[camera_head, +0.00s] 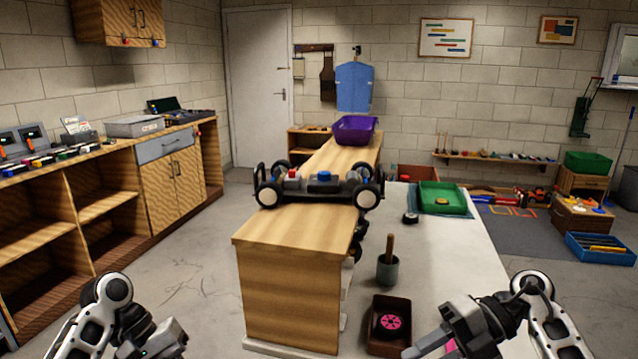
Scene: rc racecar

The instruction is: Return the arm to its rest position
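My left arm comes in at the bottom left. Its gripper (165,343) hangs low at the picture's edge, left of the wooden bench block, and its fingertips are not clearly visible. My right arm comes in at the bottom right. Its gripper (428,345) points left, just right of a dark brown box (390,310) with a pink wheel in it. I cannot make out a gap between its fingers, and I see nothing held. The RC car (322,187), a dark chassis with black, white-hubbed wheels, stands on the raised wooden bench (290,240), apart from both grippers.
A grey cup (388,272) with a wooden-handled tool stands on the white tabletop (455,260). A green tray (445,198) and a small wheel (410,217) lie farther back. A purple bin (354,132) sits behind the car. Open floor lies left of the bench.

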